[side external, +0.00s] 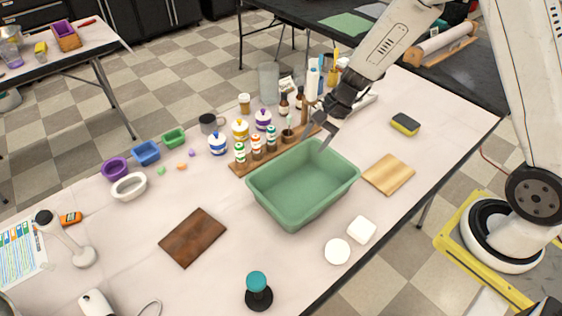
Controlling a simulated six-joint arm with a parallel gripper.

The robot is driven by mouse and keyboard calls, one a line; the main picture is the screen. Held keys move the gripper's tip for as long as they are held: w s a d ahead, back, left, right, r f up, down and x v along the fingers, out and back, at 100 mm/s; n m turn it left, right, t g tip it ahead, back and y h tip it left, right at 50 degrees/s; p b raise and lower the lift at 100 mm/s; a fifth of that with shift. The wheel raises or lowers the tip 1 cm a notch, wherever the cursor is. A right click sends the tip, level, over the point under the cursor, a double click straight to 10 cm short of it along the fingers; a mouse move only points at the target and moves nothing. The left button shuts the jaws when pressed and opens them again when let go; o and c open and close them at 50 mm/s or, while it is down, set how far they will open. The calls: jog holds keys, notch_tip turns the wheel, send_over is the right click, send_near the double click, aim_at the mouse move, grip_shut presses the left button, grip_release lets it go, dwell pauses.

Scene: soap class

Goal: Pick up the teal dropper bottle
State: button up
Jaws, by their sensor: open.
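A small bottle with a teal label and white cap (271,138), which looks like the teal dropper bottle, stands upright on a wooden strip (236,168). It is third from the left in a row, beside a green-labelled bottle (240,154) and an orange-labelled bottle (256,147). My gripper (315,139) is open and empty, to the right of the row, near the back edge of the green tub. It is apart from the teal bottle. Its fingers point down and left.
The green tub (262,206) is in front. Amber bottles (284,106) stand at the back.

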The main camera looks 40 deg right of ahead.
jog(key=w+d+f+m+t+y, duration=0.1)
jog(key=w+f+m+t+y, duration=0.2)
jog(key=w+f+m, duration=0.35)
jog(key=m+t, duration=0.6)
jog(key=m, duration=0.3)
send_near(274, 128)
jog(key=x, duration=0.5)
jog(key=shift+s, duration=0.1)
jog(key=shift+a, duration=0.1)
jog(key=shift+x, duration=1.25)
jog(key=shift+x, duration=2.6)
